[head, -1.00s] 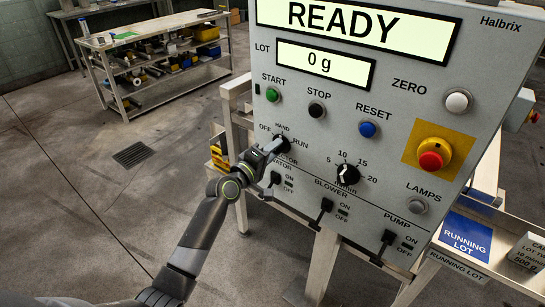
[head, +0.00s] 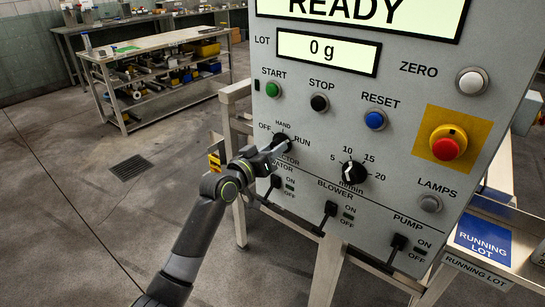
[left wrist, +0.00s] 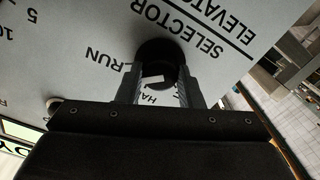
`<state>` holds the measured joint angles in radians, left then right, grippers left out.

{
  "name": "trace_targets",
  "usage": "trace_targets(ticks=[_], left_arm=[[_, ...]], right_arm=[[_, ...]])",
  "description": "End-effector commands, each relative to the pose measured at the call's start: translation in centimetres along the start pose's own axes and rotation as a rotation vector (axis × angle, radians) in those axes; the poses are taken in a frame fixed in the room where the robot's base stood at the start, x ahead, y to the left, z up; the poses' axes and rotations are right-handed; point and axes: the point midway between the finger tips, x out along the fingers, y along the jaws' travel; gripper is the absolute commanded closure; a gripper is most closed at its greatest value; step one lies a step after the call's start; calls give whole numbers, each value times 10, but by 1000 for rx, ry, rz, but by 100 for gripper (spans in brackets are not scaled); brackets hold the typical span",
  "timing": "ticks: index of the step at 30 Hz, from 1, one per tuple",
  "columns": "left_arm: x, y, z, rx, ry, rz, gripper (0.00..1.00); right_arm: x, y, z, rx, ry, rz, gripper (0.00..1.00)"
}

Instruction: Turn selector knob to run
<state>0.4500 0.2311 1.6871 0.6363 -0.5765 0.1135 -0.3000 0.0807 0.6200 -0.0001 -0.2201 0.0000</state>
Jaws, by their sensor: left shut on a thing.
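The black selector knob (head: 283,141) is on the grey control panel, amid the labels OFF, HAND and RUN. My left gripper (head: 272,148) reaches it from the lower left and partly covers it and the SELECTOR label. In the left wrist view the round selector knob (left wrist: 160,58) sits between the two fingers of my left gripper (left wrist: 157,88), which is shut on it. A pale mark shows on the knob towards the partly covered HAND label; its exact pointing is hard to tell. RUN is beside the left finger there. My right gripper is not in view.
The panel also has a green START button (head: 273,90), a black STOP button (head: 319,103), a blue RESET button (head: 375,120) and a red emergency button (head: 446,149). A speed dial (head: 354,172) and toggle switches are near my left gripper.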

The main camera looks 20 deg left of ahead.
Motion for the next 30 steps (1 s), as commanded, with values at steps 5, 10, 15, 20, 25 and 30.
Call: trace_targets(ticks=[5, 10, 15, 20, 25, 30], left_arm=[[0, -2, 4, 91, -6, -2, 89], [0, -2, 4, 145, -7, -2, 89], [0, -2, 3, 171, -7, -2, 89], [0, -2, 3, 176, -7, -3, 89], [0, -2, 3, 176, -7, -3, 89], [0, -2, 3, 176, -7, -3, 55]], right_arm=[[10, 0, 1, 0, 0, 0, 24], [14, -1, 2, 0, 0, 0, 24], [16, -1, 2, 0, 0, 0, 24], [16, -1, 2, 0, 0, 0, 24], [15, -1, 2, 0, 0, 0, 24], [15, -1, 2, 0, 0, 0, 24]])
